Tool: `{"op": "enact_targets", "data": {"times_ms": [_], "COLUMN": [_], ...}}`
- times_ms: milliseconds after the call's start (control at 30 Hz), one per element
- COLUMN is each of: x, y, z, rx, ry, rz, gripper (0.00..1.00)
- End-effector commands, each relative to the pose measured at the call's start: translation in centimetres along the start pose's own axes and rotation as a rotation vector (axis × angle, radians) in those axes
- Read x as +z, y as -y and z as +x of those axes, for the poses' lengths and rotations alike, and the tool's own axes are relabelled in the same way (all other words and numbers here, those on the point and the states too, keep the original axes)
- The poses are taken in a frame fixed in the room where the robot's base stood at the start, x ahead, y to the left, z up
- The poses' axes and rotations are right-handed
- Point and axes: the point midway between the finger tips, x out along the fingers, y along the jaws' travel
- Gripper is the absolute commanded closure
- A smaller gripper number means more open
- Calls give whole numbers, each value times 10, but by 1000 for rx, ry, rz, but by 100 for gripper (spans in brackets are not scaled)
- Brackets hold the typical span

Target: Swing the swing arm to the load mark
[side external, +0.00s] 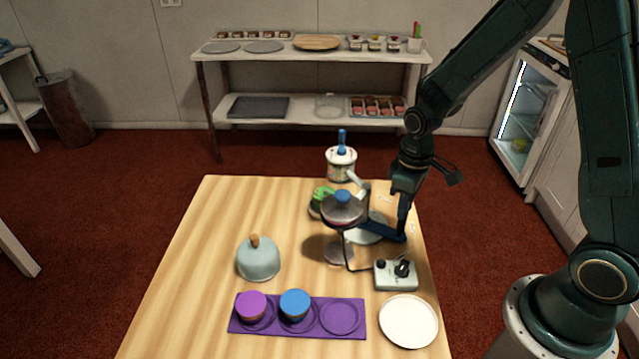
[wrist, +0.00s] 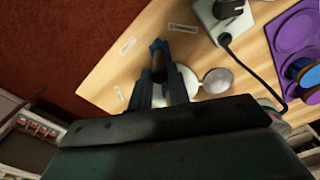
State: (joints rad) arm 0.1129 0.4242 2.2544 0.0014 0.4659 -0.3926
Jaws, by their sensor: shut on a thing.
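In the wrist view, the blue end of the swing arm (wrist: 158,46) shows between and beyond my gripper fingers (wrist: 160,75). Small white labels lie on the table near it, one (wrist: 127,47) left and another (wrist: 183,28) right of the arm's end. Their text is too small to read, so I cannot tell which is the load mark.
A control box (side external: 396,275) with a knob and cable stands in front of the turntable. A stand with a blue-topped dome (side external: 343,208) is close on the left. A white plate (side external: 408,321), a purple tray (side external: 340,318) and a grey cloche (side external: 258,261) are nearer the front.

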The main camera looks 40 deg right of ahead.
Motion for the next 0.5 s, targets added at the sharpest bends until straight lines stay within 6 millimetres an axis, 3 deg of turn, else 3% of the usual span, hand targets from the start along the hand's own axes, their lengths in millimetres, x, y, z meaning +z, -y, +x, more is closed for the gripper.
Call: {"op": "enact_targets", "data": {"times_ms": [500], "x": [-4], "y": [-9], "z": [-2], "rx": [3], "ry": [-13], "rz": [-2], "gripper": [97]}}
